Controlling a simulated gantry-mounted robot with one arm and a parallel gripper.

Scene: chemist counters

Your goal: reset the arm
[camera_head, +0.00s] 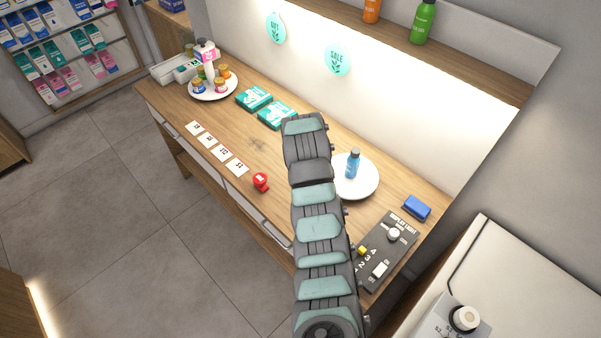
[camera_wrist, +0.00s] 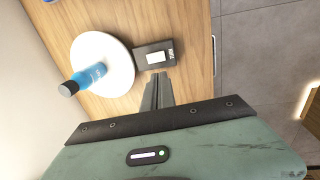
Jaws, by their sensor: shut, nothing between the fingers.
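My arm (camera_head: 318,225) rises from the bottom of the head view across the middle of the counter. My gripper's fingers are not distinguishable in that view. In the wrist view my gripper (camera_wrist: 158,76) is shut and empty, its fingertips over the wooden counter close to a dark box with a white part (camera_wrist: 154,55). No object is held.
The wooden counter (camera_head: 228,133) holds a white plate (camera_head: 367,187) with a blue bottle (camera_head: 352,164), a control panel (camera_head: 377,262), a blue block (camera_head: 417,207), a red item (camera_head: 261,181), cards (camera_head: 221,152), teal boxes (camera_head: 254,98) and a tray of small jars (camera_head: 213,93).

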